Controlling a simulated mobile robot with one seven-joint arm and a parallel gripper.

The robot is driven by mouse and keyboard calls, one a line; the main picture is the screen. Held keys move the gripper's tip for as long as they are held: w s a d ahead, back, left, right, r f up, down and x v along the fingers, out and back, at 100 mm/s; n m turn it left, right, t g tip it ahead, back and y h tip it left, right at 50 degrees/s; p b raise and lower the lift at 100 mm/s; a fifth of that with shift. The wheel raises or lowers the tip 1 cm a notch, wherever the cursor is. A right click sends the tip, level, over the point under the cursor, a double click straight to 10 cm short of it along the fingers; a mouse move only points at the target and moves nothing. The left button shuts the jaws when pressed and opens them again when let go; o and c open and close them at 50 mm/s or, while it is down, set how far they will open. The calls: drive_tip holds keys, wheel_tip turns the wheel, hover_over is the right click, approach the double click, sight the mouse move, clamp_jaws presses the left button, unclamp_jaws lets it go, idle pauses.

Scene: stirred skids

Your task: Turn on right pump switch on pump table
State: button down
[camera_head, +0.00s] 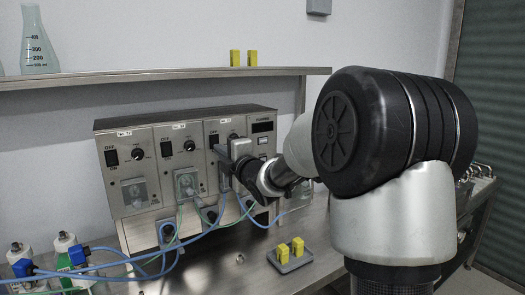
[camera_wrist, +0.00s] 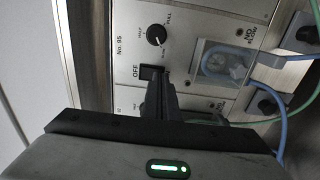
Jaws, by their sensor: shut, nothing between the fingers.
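A metal pump unit (camera_head: 152,128) with three side-by-side panels stands on the pump table (camera_head: 215,268). The right panel has a black rocker switch (camera_head: 213,140), which is partly hidden by my gripper in the head view. In the wrist view, turned sideways, the black switch (camera_wrist: 151,72) is marked OFF and sits beside a round black knob (camera_wrist: 156,35). My gripper (camera_wrist: 158,84) is shut and empty, with its fingertips at the switch's edge; I cannot tell whether they touch it. In the head view my gripper (camera_head: 224,152) is in front of the right panel.
Blue and green tubes (camera_head: 155,252) hang across the front of the unit. A small grey tray (camera_head: 290,263) with yellow blocks lies on the table. A shelf (camera_head: 170,77) runs above the unit and holds a flask (camera_head: 36,45).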

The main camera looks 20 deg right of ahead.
drive_tip(key=shift+w, duration=0.25)
drive_tip(key=shift+w+a, duration=0.1)
drive_tip(key=shift+w, duration=0.15)
drive_tip(key=shift+s+b, duration=0.15)
drive_tip(key=shift+b, duration=0.15)
drive_tip(key=shift+s+b, duration=0.3)
drive_tip(key=shift+s, duration=0.2)
drive_tip(key=shift+r+p, duration=0.5)
drive_tip(key=shift+r, duration=1.05)
